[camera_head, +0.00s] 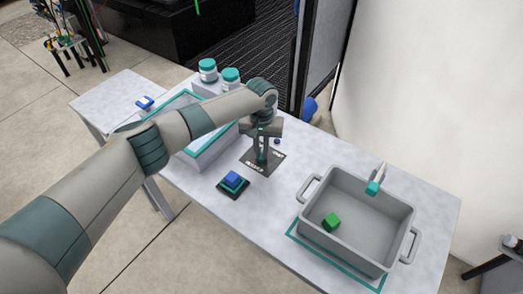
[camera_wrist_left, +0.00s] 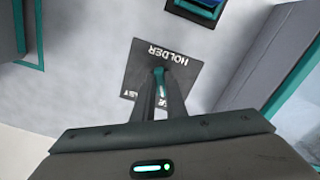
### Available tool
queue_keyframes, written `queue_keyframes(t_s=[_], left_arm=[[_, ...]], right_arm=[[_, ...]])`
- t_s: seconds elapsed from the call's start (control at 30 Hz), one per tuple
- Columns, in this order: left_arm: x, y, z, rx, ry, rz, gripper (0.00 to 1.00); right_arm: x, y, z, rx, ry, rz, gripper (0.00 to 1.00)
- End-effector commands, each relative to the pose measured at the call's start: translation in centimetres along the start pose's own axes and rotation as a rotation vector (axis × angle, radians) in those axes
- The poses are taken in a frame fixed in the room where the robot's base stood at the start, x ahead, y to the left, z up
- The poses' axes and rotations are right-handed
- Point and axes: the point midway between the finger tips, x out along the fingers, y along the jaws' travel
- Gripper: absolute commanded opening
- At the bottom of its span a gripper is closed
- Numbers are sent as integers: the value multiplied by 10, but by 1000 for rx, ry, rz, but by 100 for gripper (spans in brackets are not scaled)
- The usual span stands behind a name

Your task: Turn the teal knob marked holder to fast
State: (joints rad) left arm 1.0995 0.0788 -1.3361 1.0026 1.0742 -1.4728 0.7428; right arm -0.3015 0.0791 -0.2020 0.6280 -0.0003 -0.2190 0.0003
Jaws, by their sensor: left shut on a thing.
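The teal knob (camera_wrist_left: 160,80) sits on a dark square plate (camera_wrist_left: 183,76) marked HOLDER in the left wrist view. Further lettering at the plate's other edge is partly covered by the fingers. In the head view the plate (camera_head: 273,164) lies on the table beyond the blue button. My left gripper (camera_head: 262,153) points down over it, with a bit of teal between its fingers. In the left wrist view the left gripper (camera_wrist_left: 161,98) is shut on the knob, whose teal bar points roughly along the fingers. My right gripper is not in view.
A grey tote (camera_head: 345,252) with a green cube (camera_head: 331,222) stands at the right. A blue button on a dark base (camera_head: 233,184) is in front of the plate. A teal-rimmed bin (camera_head: 205,150) and two teal-lidded jars (camera_head: 208,70) stand behind the arm.

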Motion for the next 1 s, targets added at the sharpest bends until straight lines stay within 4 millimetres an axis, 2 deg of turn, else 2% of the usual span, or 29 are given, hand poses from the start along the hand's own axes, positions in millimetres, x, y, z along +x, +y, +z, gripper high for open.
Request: queue_keyframes(t_s=[0.13, 0.57, 1.0], left_arm=[[-1, 0, 0, 102, 0, 1, 0], [-1, -2, -1, 497, 0, 1, 0], [-1, -4, -2, 896, 1, 1, 0]], right_arm=[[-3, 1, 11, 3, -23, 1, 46], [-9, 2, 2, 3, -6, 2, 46], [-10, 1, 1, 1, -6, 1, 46]])
